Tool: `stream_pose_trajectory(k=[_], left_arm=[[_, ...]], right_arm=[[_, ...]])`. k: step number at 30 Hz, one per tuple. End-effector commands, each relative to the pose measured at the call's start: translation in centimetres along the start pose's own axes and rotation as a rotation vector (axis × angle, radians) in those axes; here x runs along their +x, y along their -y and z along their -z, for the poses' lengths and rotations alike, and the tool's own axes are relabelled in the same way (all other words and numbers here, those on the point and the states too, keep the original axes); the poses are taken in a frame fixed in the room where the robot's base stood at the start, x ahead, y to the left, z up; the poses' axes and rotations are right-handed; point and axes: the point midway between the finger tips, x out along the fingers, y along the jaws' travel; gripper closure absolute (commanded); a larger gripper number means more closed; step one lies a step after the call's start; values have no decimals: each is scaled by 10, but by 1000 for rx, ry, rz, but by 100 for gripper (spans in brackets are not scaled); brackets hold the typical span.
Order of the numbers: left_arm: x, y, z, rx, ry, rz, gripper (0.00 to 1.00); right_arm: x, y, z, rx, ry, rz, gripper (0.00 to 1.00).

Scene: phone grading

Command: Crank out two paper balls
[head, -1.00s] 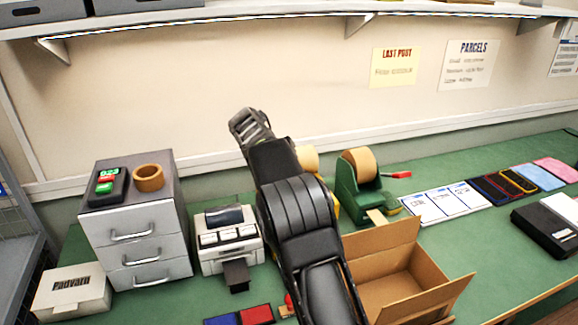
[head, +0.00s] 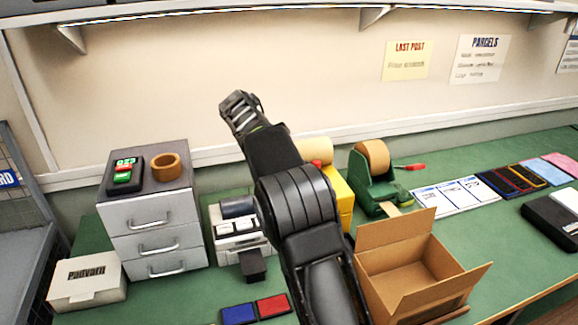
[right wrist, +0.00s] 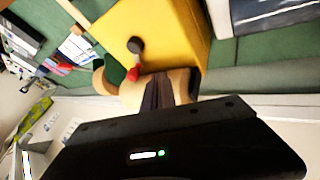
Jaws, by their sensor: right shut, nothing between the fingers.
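A yellow machine (head: 344,200) with a cream paper roll (head: 317,150) stands on the green bench, mostly hidden behind my right arm in the head view. In the right wrist view its yellow body (right wrist: 170,30) fills the top, with a dark knob (right wrist: 135,45) on it and the cream roll (right wrist: 130,92) beside it. My right gripper (head: 238,108) is raised in front of the wall, shut and empty; its dark fingers (right wrist: 166,90) overlap the roll in the wrist view, and I cannot tell whether they touch. No paper ball shows. My left gripper is out of view.
An open cardboard box (head: 411,275) stands right of my arm. A green tape dispenser (head: 371,180) with a red handle is behind it. A small printer (head: 240,228) and grey drawers (head: 150,220) stand left. Cards and phones lie right. A shelf (head: 300,12) runs above.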

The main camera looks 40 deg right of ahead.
Motion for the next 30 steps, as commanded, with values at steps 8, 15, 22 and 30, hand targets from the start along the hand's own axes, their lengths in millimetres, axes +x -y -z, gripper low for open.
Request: stream_pose_trajectory(k=[8,15,22,30], left_arm=[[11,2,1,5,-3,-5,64],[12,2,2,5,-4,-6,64],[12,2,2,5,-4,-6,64],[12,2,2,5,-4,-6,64]], right_arm=[[-52,-4,-2,2,-2,-1,100],[-69,-6,-3,2,1,-3,100],[-69,-6,-4,2,2,-3,100],[-69,-6,-4,2,2,-3,100]])
